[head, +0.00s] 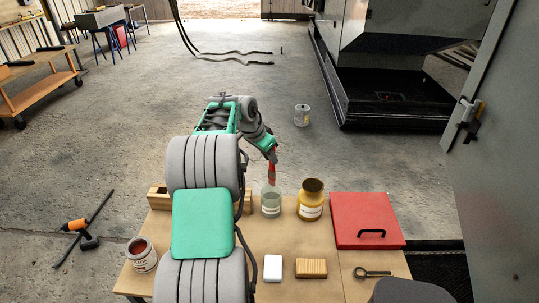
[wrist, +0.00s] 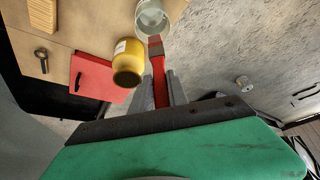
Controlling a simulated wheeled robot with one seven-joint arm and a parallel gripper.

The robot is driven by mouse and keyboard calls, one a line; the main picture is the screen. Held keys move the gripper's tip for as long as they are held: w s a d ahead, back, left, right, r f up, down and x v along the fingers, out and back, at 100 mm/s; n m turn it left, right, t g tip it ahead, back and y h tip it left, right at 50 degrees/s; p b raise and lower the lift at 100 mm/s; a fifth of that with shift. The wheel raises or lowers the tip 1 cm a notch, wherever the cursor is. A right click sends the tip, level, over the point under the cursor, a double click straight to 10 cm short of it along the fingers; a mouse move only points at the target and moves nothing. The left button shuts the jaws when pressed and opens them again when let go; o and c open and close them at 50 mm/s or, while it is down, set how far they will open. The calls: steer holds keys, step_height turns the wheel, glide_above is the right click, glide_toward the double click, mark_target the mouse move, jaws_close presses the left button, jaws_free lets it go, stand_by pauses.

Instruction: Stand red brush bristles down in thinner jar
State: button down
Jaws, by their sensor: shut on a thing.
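In the wrist view the brush (wrist: 158,75) sits between my fingers (wrist: 161,90), with a paler, greyish end away from me. A clear glass jar (head: 270,205) with a pale label stands on the table just below the brush; it also shows in the wrist view (wrist: 152,17), close beyond the brush's end. The brush's lower end appears at or just above the jar's mouth; I cannot tell whether it is inside. The label is too small to read.
A yellow jar (head: 311,205) stands close right of the glass jar. A red case (head: 365,215), white block (head: 272,268), wooden brush or block (head: 311,268), metal key-like tool (head: 372,273) and labelled tin (head: 142,254) are on the table. Another tin (head: 302,115) stands on the floor.

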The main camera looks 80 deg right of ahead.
steer(key=shift+f+b, duration=3.5)
steer(key=shift+f, duration=1.7)
steer(key=c, duration=1.2)
jaws_free()
steer(key=shift+r, duration=0.1)
glide_toward(271, 180)
steer(key=shift+s+d+f, duration=0.1)
steer(key=shift+d+f, duration=0.1)
steer(key=shift+f, duration=0.2)
